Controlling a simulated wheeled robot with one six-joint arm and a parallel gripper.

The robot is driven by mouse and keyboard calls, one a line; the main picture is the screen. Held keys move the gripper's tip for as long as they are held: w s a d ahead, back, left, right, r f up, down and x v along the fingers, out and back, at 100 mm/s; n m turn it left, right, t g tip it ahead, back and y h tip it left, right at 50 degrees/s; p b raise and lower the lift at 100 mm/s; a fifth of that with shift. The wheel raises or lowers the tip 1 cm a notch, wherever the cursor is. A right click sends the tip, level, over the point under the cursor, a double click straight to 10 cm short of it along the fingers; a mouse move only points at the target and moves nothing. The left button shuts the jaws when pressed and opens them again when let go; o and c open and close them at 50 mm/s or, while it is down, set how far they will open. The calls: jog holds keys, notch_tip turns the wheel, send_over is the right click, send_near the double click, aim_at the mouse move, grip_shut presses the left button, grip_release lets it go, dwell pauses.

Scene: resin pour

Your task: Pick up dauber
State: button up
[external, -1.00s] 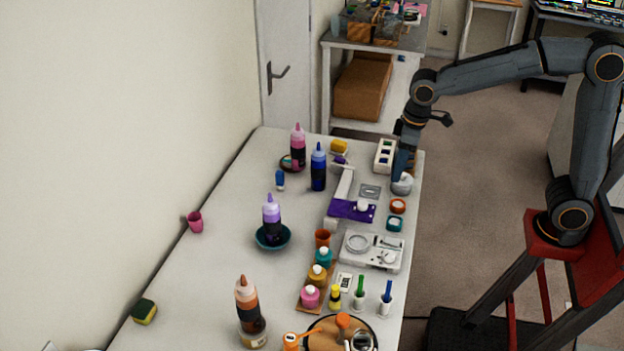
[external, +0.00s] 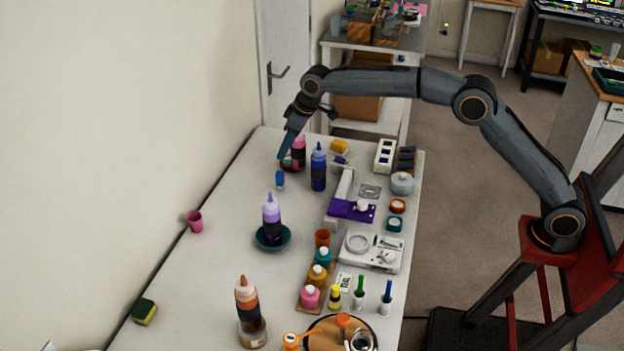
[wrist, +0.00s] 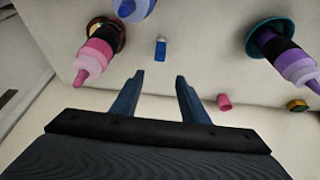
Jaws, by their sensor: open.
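The dauber looks to be the small blue piece with a pale band (external: 280,180), standing on the white table near its far left part. In the wrist view the dauber (wrist: 160,49) shows beyond the fingertips, roughly in line with the gap between them. My gripper (external: 283,156) is above and behind the dauber in the external view, apart from it. In the wrist view my gripper (wrist: 158,82) has its two blue fingers spread with nothing between them.
A pink bottle (external: 299,150) in a dark dish stands close by my gripper. A blue bottle (external: 318,170) stands right of the dauber. A purple bottle (external: 271,215) sits in a teal bowl nearer the front. The table left of the dauber is clear.

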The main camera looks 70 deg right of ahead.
aim_at(283, 173)
jog(key=shift+s+f+p+x, duration=0.15)
jog(key=shift+s+p+x, duration=0.2)
jog(key=shift+x, duration=1.8)
jog(key=shift+s+f+p+x, duration=0.15)
jog(key=shift+s+p+x, duration=0.25)
jog(key=shift+x, duration=1.7)
jog(key=shift+s+f+p+x, duration=0.15)
jog(key=shift+s+p+x, duration=0.2)
jog(key=shift+x, duration=1.8)
grip_shut()
